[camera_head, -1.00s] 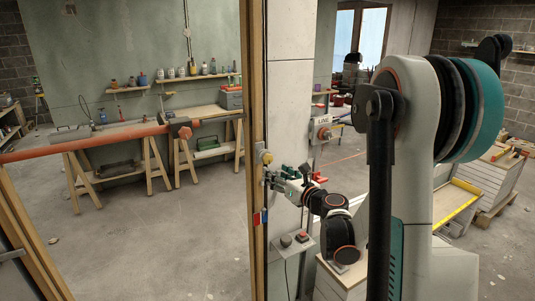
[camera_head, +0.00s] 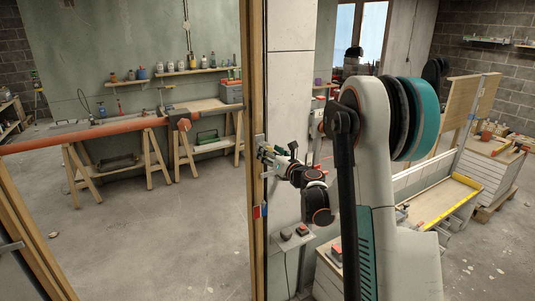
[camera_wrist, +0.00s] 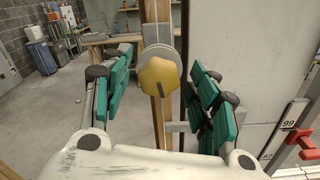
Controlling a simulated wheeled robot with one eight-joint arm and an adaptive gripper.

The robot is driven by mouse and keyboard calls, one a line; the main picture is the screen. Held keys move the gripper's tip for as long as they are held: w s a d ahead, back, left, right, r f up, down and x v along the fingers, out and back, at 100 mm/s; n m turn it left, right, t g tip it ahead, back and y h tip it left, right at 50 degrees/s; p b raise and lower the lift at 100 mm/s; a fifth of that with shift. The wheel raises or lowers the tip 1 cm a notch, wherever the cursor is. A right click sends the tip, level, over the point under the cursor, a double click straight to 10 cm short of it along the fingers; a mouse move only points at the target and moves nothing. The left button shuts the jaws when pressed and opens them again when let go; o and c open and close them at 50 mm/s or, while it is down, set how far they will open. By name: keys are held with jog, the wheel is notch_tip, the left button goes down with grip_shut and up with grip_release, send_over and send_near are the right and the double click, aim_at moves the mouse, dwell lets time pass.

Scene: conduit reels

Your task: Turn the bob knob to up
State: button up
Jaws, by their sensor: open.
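A yellow lobed knob (camera_wrist: 158,80) on a round grey plate (camera_wrist: 160,50) is in the middle of the wrist view, in front of the wooden post. I cannot read any marking for its setting. My gripper (camera_wrist: 161,64) is open, with one green-padded finger on each side of the knob and a visible gap on both sides. In the head view my gripper (camera_head: 268,155) is at the wooden post (camera_head: 252,100) and hides the knob there.
A small box with buttons (camera_head: 295,236) stands below my gripper. A red clamp on a numbered scale (camera_wrist: 300,138) is at right in the wrist view. An orange-red bar (camera_head: 90,137) crosses at left. A workbench (camera_head: 110,132) stands behind, with open floor before it.

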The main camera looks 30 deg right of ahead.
jog(key=shift+w+a, duration=0.1)
jog(key=shift+w, duration=0.7)
jog(key=shift+c, duration=0.6)
jog(key=c, duration=1)
jog(key=shift+n, duration=0.3)
